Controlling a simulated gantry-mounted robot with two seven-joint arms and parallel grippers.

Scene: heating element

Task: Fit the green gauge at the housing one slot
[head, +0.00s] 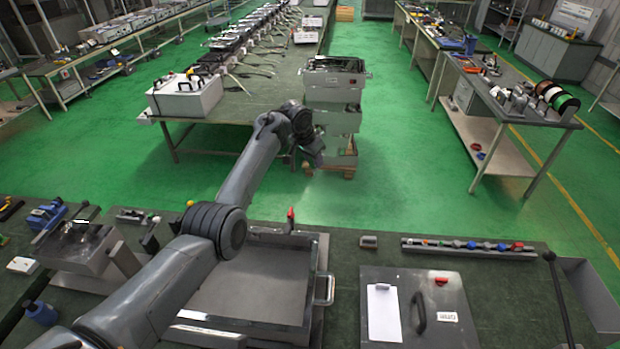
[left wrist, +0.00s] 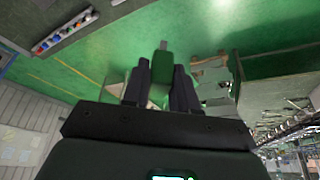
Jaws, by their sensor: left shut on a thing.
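In the left wrist view the green gauge (left wrist: 162,68) sits between the two dark fingers of my left gripper (left wrist: 162,75), which is shut on it. A small grey tip sticks out beyond its far end. In the head view my left gripper (head: 314,152) is stretched out past the bench's far edge, above the green floor; the gauge cannot be made out there. An open grey metal housing (head: 318,265) sits on the near bench, well nearer than the gripper. Whether it is housing one, and its slot, I cannot tell. My right gripper is not in view.
A rack (head: 480,252) with several coloured pieces lies on the bench's right. A grey panel (head: 455,340) with a clipboard and black handle lies right of the housing. A red-tipped piece (head: 290,216) stands at its back rim. Stacked metal boxes (head: 333,95) stand beyond the bench.

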